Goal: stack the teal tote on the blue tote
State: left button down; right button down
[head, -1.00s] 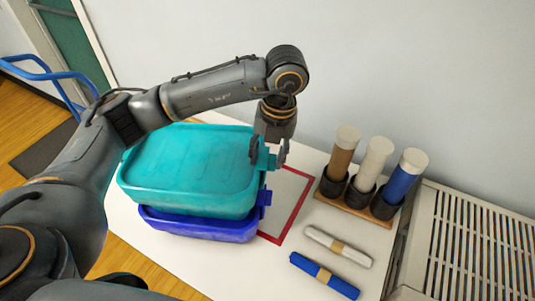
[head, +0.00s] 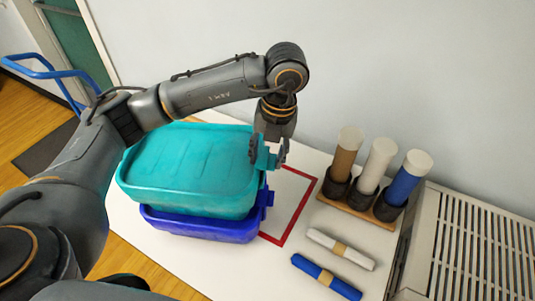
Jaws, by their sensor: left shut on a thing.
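The teal tote (head: 190,170) is lidded and sits on top of the blue tote (head: 205,228) in the head view, or just above it; I cannot tell whether they touch all round. The blue tote stands on the white table, its front wall and right handle showing below the teal one. My left gripper (head: 268,155) points down at the right end of the teal tote and is shut on its handle tab. The teal tote looks about level. The blue tote's top is hidden. My right gripper is not in view.
A red outlined rectangle (head: 300,208) lies on the white table (head: 190,268), partly under the totes. To the right stand brown, white and blue rolls in a holder (head: 357,203). A white roll (head: 340,249) and a blue roll (head: 326,277) lie in front. A slatted grey unit (head: 465,245) bounds the right.

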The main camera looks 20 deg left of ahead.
pick_arm(q)
jog(key=c, duration=0.7)
grip_release()
